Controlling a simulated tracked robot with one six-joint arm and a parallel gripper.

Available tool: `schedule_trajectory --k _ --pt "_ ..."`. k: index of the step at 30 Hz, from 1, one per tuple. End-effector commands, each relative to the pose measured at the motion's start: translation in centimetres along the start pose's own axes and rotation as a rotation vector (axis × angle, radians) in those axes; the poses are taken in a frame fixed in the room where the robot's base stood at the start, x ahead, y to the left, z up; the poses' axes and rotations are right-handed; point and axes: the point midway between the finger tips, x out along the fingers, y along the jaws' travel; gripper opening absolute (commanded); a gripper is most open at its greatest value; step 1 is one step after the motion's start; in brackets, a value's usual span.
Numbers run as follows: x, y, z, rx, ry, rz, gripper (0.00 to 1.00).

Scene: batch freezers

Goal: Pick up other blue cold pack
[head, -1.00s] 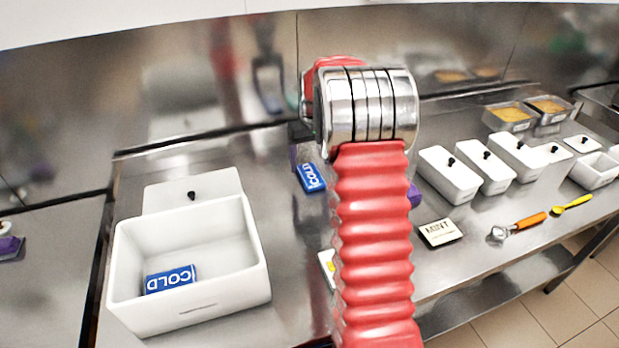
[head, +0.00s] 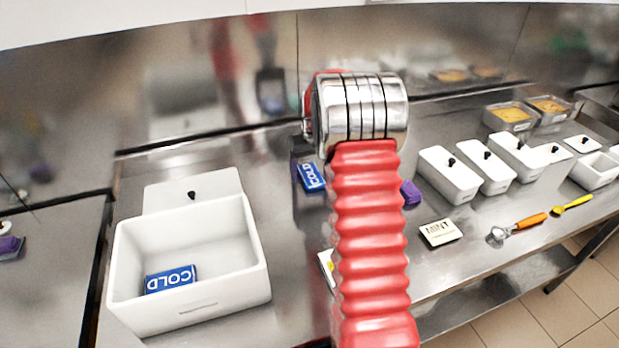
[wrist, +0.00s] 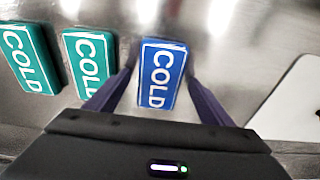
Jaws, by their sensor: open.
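A blue cold pack (wrist: 161,76) lies flat on the steel counter, with my gripper (wrist: 160,72) open around it. One purple finger is on each side, close to its edges; whether they touch it I cannot tell. The same pack (head: 311,177) shows in the head view just left of my red arm. A second blue cold pack (head: 170,279) lies inside the white open bin (head: 240,291) at the left.
Two teal cold packs (wrist: 30,60) (wrist: 90,62) lie left of the blue one in the wrist view. A white lid (head: 160,193) lies behind the bin. A MINT card (head: 440,232), lidded white tubs (head: 448,176) and an orange-handled scoop (head: 520,224) are at the right.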

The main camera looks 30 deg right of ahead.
Motion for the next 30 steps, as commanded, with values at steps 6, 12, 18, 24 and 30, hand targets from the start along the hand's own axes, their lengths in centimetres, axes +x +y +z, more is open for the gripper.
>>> schedule_trajectory --k 6,12,18,24,30 --pt "-0.02 0.02 0.01 0.000 0.000 0.000 0.75" --pt "-0.02 0.02 0.01 0.000 0.000 0.000 0.62" --pt "-0.02 0.03 0.01 0.001 0.000 0.000 0.48" --pt "-0.02 0.03 0.01 0.001 0.000 0.000 0.34" --pt "-0.05 0.03 -0.01 0.000 0.000 0.000 0.26"
